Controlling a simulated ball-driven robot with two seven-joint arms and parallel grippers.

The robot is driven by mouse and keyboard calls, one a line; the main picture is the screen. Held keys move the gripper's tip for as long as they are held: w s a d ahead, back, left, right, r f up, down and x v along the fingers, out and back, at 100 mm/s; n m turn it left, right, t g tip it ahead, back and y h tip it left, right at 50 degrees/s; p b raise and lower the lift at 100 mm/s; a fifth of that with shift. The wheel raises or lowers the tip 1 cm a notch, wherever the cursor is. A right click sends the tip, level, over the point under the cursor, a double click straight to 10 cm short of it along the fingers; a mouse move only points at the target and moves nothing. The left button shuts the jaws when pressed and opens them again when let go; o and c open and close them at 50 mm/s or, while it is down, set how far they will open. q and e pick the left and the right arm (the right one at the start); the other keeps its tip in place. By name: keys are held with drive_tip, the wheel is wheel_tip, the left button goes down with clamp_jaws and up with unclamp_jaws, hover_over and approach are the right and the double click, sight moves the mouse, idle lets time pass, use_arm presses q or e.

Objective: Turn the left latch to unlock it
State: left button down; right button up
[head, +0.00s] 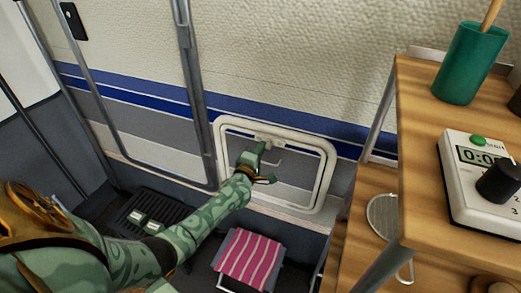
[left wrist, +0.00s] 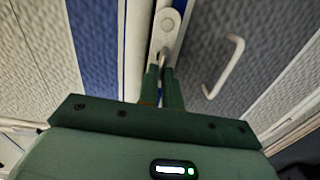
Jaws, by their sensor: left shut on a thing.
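The left latch (left wrist: 167,22) is a white fitting with a round pivot on the upper frame of the hatch. My left gripper (left wrist: 163,75) is shut on the latch's small lever, just below the pivot in the left wrist view. In the head view my left gripper (head: 262,148) reaches the top edge of the white-framed hatch (head: 326,170) and hides most of the latch. The hatch lies flush in the caravan wall and looks closed. My right gripper is not in view.
A white handle (left wrist: 226,68) sits on the hatch panel beside the latch. A striped folding stool (head: 248,257) stands below the hatch. A wooden shelf unit (head: 420,130) with a green cup (head: 468,65) and a timer (head: 480,205) stands on the right.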

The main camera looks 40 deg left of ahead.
use_arm(q)
drive_tip(key=c, duration=1.6)
unclamp_jaws()
drive_tip(key=p+v, duration=0.5)
drive_tip(key=v, duration=1.1)
drive_tip(key=shift+s+f, duration=0.1)
drive_tip(key=shift+s, duration=0.1)
